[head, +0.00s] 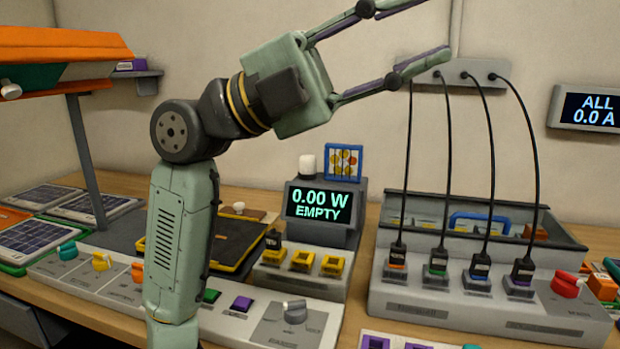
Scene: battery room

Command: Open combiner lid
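My gripper (425,30) is raised high against the wall, its two fingers spread wide with nothing between them. It is above and to the left of a grey unit on the right of the bench, apart from it. That unit, which looks like the combiner (430,305), has a sloped front with several black cables plugged in and a red knob (566,284). Behind the plugs is a grey trough-like part (545,222) with a blue handle (480,219). The cables partly cover it, and I cannot tell which part is the lid.
Black cables (449,150) hang from a wall strip (482,72) down to the unit, below and right of my gripper. Solar panels (95,206) and an orange-roofed stand (60,43) are at left.

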